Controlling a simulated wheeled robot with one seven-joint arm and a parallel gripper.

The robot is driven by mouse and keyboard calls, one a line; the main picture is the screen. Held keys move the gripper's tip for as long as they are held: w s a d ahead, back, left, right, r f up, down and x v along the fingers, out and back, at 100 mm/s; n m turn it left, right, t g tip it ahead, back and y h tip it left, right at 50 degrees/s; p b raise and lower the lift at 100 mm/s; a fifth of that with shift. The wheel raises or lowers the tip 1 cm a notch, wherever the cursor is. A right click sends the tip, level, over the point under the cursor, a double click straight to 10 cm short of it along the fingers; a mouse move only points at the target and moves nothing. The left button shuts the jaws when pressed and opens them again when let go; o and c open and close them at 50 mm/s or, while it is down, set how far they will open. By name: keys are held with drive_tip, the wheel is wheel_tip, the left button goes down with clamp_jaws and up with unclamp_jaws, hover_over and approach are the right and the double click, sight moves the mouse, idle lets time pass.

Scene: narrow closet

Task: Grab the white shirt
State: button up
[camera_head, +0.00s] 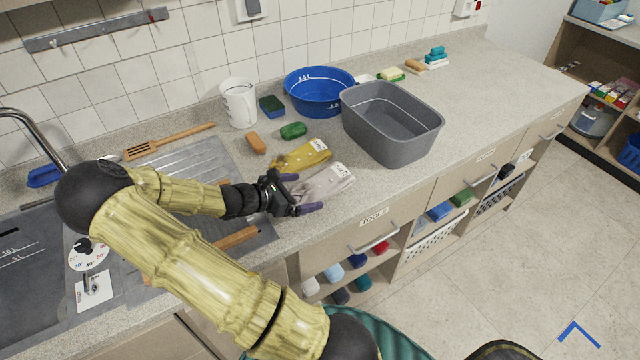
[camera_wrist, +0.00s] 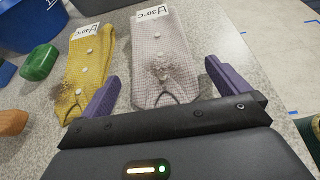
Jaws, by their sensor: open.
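A folded whitish shirt (camera_head: 322,183) with buttons, brown stains and a 30°C label lies flat on the counter. It also shows in the wrist view (camera_wrist: 167,70), between and beyond my purple fingertips. My gripper (camera_head: 304,193) is open, with its fingers (camera_wrist: 160,88) spread on either side of the near end of the shirt. I cannot tell whether the fingers touch the cloth. A yellow stained shirt (camera_head: 302,157) with a 40°C label lies just beside it, to its left in the wrist view (camera_wrist: 88,75).
A grey basin (camera_head: 392,122) and a blue tub (camera_head: 318,92) stand behind the shirts. The counter's front edge is close to the white shirt.

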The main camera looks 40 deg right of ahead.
drive_tip(key=c, duration=1.1)
drive_tip(key=shift+r, duration=0.1)
wheel_tip(320, 180, up, 10)
drive_tip(key=shift+f, duration=0.1)
